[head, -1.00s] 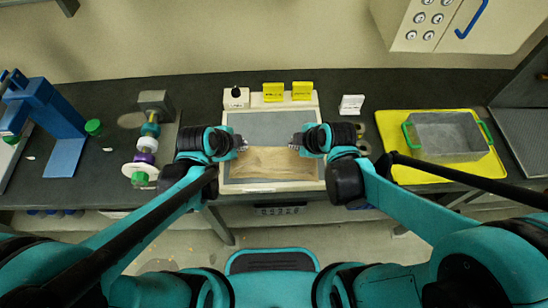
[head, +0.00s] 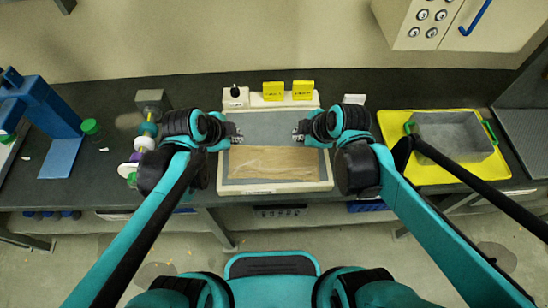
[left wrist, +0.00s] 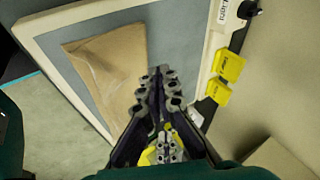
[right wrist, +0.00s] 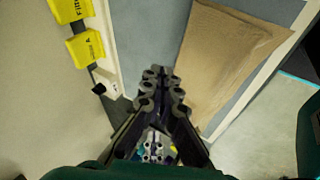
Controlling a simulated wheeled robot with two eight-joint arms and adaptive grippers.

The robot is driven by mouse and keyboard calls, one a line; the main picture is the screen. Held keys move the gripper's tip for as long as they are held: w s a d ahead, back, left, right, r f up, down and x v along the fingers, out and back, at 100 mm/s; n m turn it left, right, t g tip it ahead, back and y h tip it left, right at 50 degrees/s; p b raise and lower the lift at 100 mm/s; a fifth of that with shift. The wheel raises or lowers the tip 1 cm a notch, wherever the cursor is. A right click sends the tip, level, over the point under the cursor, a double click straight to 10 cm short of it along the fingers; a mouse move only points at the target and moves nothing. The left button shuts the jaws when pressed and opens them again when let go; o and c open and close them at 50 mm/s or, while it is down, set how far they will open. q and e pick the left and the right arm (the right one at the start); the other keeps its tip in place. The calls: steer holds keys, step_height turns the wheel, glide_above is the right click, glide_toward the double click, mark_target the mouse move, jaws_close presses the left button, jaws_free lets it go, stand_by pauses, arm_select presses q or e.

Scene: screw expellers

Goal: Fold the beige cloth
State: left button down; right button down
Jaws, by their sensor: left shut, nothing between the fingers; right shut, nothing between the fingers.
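The beige cloth (head: 274,162) lies flat as a wide, short strip on the near half of the grey panel of a cream-framed board (head: 240,187). It also shows in the left wrist view (left wrist: 112,70) and the right wrist view (right wrist: 222,62), with straight edges and slight creases. My left gripper (head: 237,134) is shut and empty above the board's left side, just beyond the cloth's far edge. My right gripper (head: 297,132) is shut and empty above the board's right side, also beyond the far edge. Neither gripper touches the cloth.
Yellow blocks (head: 273,91) and a white box with a black knob (head: 235,97) stand behind the board. A yellow mat (head: 400,125) with a grey bin (head: 450,138) is at right. A blue device (head: 45,105) and a screw assembly (head: 150,130) are at left.

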arm_select(q)
steer(key=shift+w+r, duration=0.1)
steer(key=shift+r, duration=0.55)
arm_select(e)
steer(key=shift+w+r, duration=0.1)
steer(key=shift+r, duration=0.55)
